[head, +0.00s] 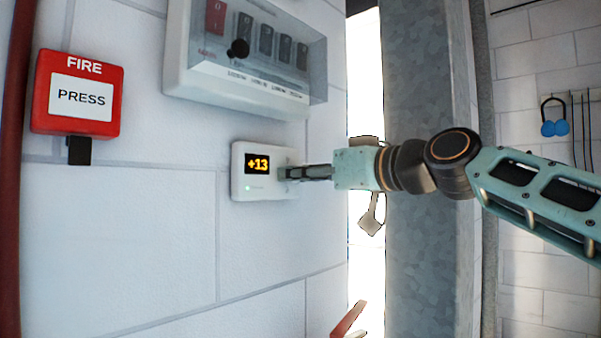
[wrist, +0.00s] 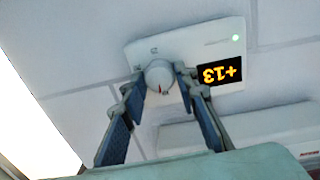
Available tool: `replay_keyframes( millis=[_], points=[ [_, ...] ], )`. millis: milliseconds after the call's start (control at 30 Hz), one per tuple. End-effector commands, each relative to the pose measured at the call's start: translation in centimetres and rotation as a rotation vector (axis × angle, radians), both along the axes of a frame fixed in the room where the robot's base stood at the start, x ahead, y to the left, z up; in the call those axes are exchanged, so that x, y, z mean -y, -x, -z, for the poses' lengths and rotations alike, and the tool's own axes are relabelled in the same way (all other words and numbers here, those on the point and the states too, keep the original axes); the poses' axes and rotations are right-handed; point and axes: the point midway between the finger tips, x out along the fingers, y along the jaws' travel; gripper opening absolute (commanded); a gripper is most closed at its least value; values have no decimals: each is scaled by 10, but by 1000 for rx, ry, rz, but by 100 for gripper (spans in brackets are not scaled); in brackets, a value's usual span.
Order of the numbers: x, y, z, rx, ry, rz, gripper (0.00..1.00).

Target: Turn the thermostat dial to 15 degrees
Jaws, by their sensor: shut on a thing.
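The thermostat (head: 262,190) is a white box on the white wall, with a dark display (head: 257,163) reading +13 in orange. It also shows upside down in the wrist view (wrist: 145,50), with a green light near one corner. Its round whitish dial (wrist: 160,76) has a small red mark and sits between my fingertips in the wrist view. My gripper (head: 285,173) reaches the thermostat's right side from the right and is shut on the dial, one finger on each side. In the head view the gripper hides the dial.
A breaker box (head: 246,90) with a clear cover and several switches hangs above the thermostat. A red fire button box (head: 77,93) is on the wall to the left. A grey metal post (head: 420,270) stands to the right, behind my arm. The wall below the thermostat is clear.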

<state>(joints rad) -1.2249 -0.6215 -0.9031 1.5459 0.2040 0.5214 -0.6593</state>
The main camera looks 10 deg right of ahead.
Motion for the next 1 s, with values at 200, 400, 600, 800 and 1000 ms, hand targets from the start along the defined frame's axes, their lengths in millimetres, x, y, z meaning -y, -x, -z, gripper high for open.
replay_keyframes(
  millis=[200, 400, 600, 800, 1000],
  points=[
    [0, 0, -2, -119, -159, 2, 3],
    [1, 0, -3, -230, -315, 2, 3],
    [1, -1, -3, -337, -461, 2, 3],
    [1, -1, -3, -424, -582, 1, 3],
    [1, -1, -2, -486, -667, 1, 3]
  ],
)
